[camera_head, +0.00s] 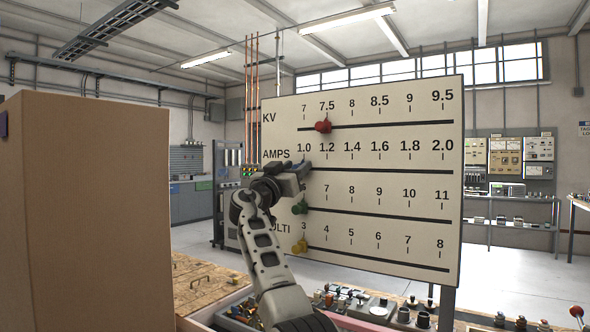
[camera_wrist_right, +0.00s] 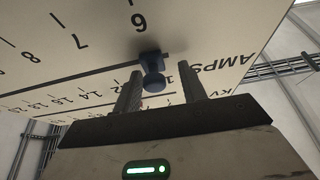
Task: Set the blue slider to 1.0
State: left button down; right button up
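The blue slider (camera_wrist_right: 152,72) shows in the right wrist view as a dark blue knob on the board, at the end of a black track near the AMPS label. My right gripper (camera_wrist_right: 160,86) is open, with one finger on each side of the knob. The gap to the right finger is wider; I cannot tell whether the left finger touches. In the head view my right gripper (camera_head: 303,169) is at the left end of the AMPS row, just below the 1.0 mark, and hides the blue slider. My left gripper is not in view.
The white board (camera_head: 400,190) also carries a red slider (camera_head: 323,126) on KV, a green slider (camera_head: 300,208) and a yellow slider (camera_head: 299,246) on lower rows. A large brown box (camera_head: 95,210) stands at left. A bench with small parts (camera_head: 375,308) lies below the board.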

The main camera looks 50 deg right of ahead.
jog(key=shift+a, duration=0.1)
pick_arm(q)
jog(key=b, duration=0.2)
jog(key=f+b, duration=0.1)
jog(key=b, duration=0.1)
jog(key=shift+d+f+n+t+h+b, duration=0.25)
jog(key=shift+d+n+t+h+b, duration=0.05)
jog(key=shift+b, duration=0.05)
pick_arm(e)
jog(key=v, duration=1.5)
jog(key=shift+a, duration=0.4)
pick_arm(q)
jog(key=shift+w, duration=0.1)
pick_arm(e)
jog(key=shift+s+f, duration=0.1)
